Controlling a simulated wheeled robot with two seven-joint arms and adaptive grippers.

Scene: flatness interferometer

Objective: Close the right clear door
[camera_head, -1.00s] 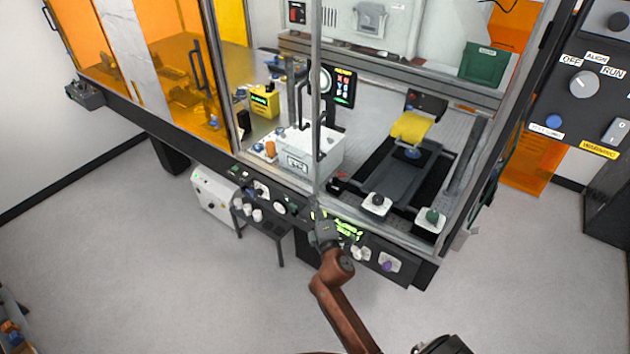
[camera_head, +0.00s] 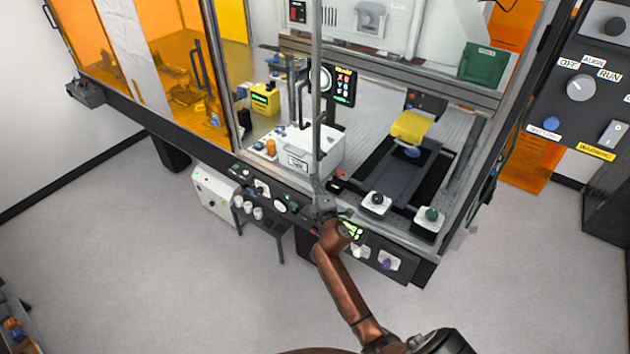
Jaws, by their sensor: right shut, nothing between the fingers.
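The right clear door (camera_head: 316,150) is a transparent panel in a grey frame on the front of the enclosure. Its upright right edge runs down the middle of the view, with a dark bar handle (camera_head: 302,103) just left of it. To the right of that edge the enclosure front looks open, though clear glass is hard to tell. My right gripper (camera_head: 324,203) is shut and empty at the foot of this upright edge. It overlaps the frame in the picture; I cannot tell whether they touch. My left gripper is out of view.
Inside stand a white box (camera_head: 316,150), a small screen (camera_head: 344,87) and a dark stage with a yellow part (camera_head: 412,126). An orange door (camera_head: 180,70) is at left. A control panel (camera_head: 375,258) lies below the front edge.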

